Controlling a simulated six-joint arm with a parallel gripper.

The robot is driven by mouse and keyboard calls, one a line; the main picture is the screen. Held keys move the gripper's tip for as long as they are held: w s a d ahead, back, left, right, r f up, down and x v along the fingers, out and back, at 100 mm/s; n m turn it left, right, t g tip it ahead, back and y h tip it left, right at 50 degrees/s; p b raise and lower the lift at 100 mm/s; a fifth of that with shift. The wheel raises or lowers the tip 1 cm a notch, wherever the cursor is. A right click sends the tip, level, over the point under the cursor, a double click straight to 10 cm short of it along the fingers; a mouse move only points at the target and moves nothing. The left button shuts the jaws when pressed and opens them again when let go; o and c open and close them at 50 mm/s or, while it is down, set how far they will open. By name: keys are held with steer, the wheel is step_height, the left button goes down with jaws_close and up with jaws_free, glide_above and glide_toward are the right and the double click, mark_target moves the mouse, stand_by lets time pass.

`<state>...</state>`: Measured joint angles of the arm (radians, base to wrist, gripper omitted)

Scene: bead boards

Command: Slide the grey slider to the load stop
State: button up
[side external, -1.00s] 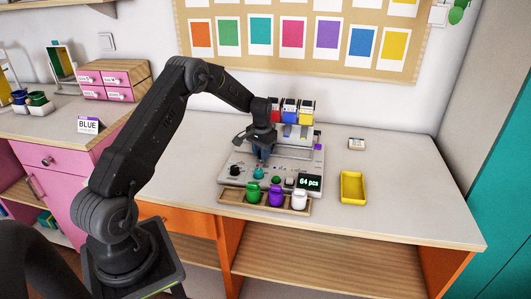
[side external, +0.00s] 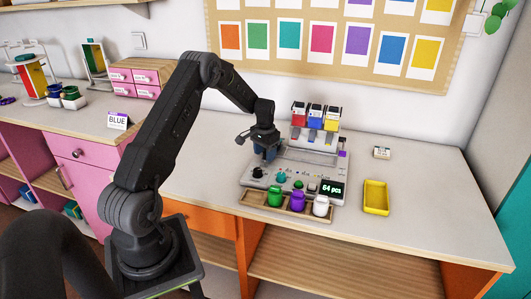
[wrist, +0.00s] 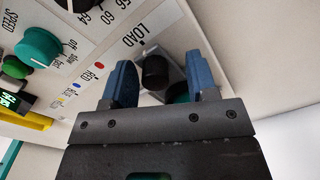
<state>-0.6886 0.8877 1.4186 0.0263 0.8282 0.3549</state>
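The dispenser panel (side external: 302,172) stands on the table in the side view. In the wrist view, a dark round knob (wrist: 155,72), seemingly the grey slider's handle, sits on a pale plate beside the printed LOAD label (wrist: 133,36). My gripper (side external: 265,156) is low over the panel's left end. In the wrist view, my gripper's blue fingers (wrist: 162,78) are apart with the knob between them. A gap shows between the knob and the right finger; contact at the left finger is unclear. The slider is hidden by my gripper in the side view.
Coloured stop marks (wrist: 99,66) run along the panel away from LOAD. A teal dial (wrist: 38,48) and the display (side external: 332,188) are on it. A wooden rack (side external: 258,205) with three coloured jars stands in front. A yellow tray (side external: 376,198) is at right.

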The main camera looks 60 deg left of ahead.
step_height(320, 180, up, 14)
steer(key=shift+d, duration=0.15)
stand_by(0.5)
steer(key=shift+w, duration=0.1)
steer(key=s+d+r+m+t, duration=0.1)
steer(key=s+d+r, duration=0.2)
steer(key=d+r, duration=0.5)
steer(key=s+d+r+m+t, duration=0.1)
steer(key=s+d+r, duration=0.3)
steer(key=d, duration=0.8)
steer(key=s+d+m+t, duration=0.1)
steer(key=s+d+t, duration=0.2)
steer(key=s+d, duration=1.1)
steer(key=shift+s+d+m+t, duration=0.15)
steer(key=shift+s+m+t, duration=0.15)
steer(key=shift+s, duration=0.75)
